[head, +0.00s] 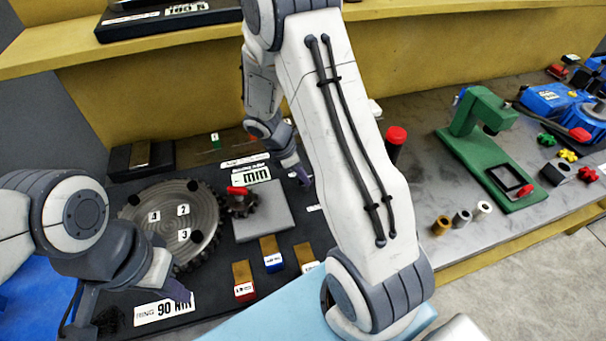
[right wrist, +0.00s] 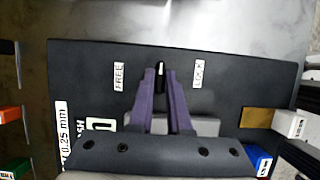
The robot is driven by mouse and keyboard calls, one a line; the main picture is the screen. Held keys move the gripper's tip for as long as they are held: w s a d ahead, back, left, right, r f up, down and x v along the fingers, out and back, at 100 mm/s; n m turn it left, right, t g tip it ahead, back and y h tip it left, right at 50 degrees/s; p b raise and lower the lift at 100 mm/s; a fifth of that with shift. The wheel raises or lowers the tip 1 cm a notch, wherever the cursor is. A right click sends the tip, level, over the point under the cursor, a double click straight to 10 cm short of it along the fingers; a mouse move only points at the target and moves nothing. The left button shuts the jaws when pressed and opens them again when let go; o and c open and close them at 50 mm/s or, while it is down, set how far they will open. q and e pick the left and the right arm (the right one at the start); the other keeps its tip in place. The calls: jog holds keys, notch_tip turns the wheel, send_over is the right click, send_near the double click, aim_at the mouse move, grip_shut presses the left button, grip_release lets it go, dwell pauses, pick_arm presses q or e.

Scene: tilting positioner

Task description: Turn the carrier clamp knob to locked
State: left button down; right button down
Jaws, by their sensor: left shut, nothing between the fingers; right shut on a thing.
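The clamp knob (right wrist: 160,72) shows in the right wrist view as a small dark piece with a white mark, between a FREE label (right wrist: 119,76) on the left and a LOCK label (right wrist: 199,74) on the right. Its mark points up the picture, between the two labels. My right gripper (right wrist: 160,88) is shut on the knob, its purple fingers on either side. In the head view my right gripper (head: 301,174) is partly visible and the knob is hidden behind my arm. My left gripper (head: 178,294) is shut and empty over the board's front left.
A large toothed ring (head: 150,222) and a grey block (head: 263,210) lie on the dark board. Small blocks with red, blue and white ends stand along its front. A green press (head: 490,150), several bushings and a red-capped post (head: 396,140) stand to the right.

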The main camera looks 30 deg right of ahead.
jog(key=shift+r+m, duration=0.1)
jog(key=shift+m, duration=0.2)
jog(key=m+g+p, duration=0.1)
jog(key=m, duration=0.1)
jog(key=shift+w+m+p, duration=0.15)
jog(key=shift+m+p, duration=0.2)
jog(key=shift+m, duration=0.05)
jog(key=m, duration=0.2)
jog(key=m+g+y+p, duration=0.1)
jog(key=m, duration=0.1)
jog(key=shift+w+d+m+y, duration=0.1)
jog(key=shift+d+m+y, duration=0.05)
jog(key=shift+m+y, duration=0.15)
jog(key=m, duration=0.2)
jog(key=m+g+y, duration=0.1)
jog(key=m, duration=0.1)
jog(key=shift+d+y+p, duration=0.1)
jog(key=shift+y+p, duration=0.2)
jog(key=shift+p, duration=0.05)
jog(key=m+y, duration=0.1)
jog(key=m, duration=0.2)
jog(key=m+y, duration=0.1)
jog(key=m, duration=0.1)
jog(key=shift+d+m, duration=0.15)
jog(key=shift+m, duration=0.25)
jog(key=c, duration=0.9)
grip_release()
jog(key=shift+o, duration=0.2)
